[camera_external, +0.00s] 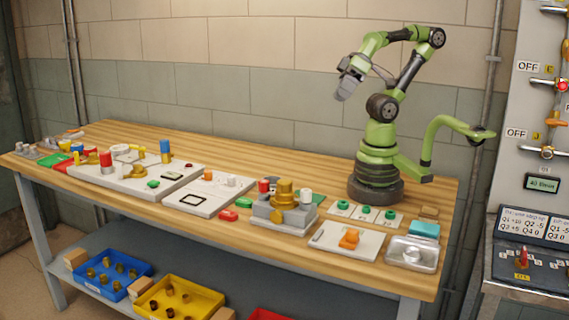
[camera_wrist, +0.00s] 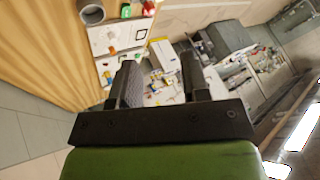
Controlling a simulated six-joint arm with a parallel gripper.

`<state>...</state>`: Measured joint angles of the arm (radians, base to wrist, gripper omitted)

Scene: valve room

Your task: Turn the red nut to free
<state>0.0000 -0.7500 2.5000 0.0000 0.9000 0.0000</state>
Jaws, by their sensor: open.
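A small red part (camera_external: 264,186) stands on the left of a grey block (camera_external: 283,216) with a brass fitting (camera_external: 285,192) at mid-table. I cannot tell which of these is the red nut; no "free" mark is readable. My gripper (camera_external: 343,88) is raised well above the table, toward the back. In the wrist view my gripper (camera_wrist: 158,72) is open, with nothing between its two dark fingers.
The wooden table (camera_external: 330,205) holds several plates and small parts, with a bare strip along the back. A white plate with an orange piece (camera_external: 349,239) and a metal tray (camera_external: 411,254) stand at the right front. Blue (camera_external: 112,276) and yellow (camera_external: 180,300) bins sit below.

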